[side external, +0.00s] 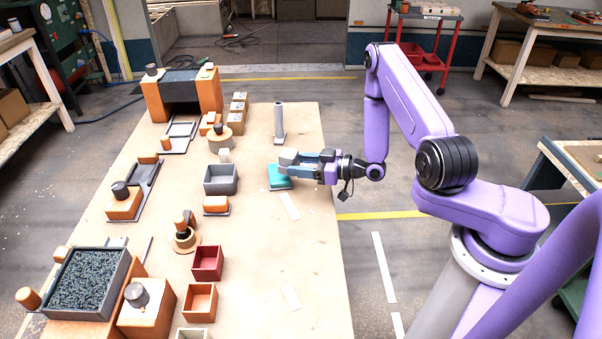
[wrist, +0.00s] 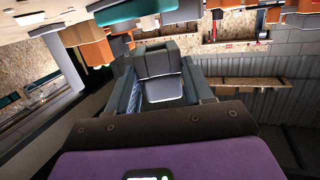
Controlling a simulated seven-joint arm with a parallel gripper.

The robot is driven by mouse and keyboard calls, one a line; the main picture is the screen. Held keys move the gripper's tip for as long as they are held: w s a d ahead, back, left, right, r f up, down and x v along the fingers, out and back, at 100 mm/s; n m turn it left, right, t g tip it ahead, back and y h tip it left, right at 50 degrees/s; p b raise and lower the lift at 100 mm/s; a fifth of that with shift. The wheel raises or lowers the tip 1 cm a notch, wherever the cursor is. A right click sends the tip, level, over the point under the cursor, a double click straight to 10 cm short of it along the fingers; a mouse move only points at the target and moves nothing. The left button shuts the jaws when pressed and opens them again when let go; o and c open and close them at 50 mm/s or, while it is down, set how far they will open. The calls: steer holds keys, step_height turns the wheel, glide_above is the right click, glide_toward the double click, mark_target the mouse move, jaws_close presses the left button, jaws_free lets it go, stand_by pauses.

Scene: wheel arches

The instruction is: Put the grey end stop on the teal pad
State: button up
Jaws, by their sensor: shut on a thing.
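My gripper (side external: 305,161) reaches in from the right, level and low over the board. It is shut on the grey end stop (side external: 288,156), which shows at the fingertips. In the wrist view the end stop (wrist: 163,88) sits between the two dark fingers, with a flat face and a ledge visible. The teal pad (side external: 277,178) lies on the board just below the fingertips, partly covered by the gripper in the side view. I cannot tell whether the end stop touches the pad.
A grey post (side external: 279,124) stands behind the gripper. A grey open box (side external: 221,180) stands to the left, with a red box (side external: 207,263) and an orange box (side external: 200,302) nearer the front. The board's right front part (side external: 310,270) is mostly clear.

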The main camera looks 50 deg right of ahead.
steer(key=shift+f, duration=1.5)
steer(key=shift+f, duration=0.1)
steer(key=o, duration=1.1)
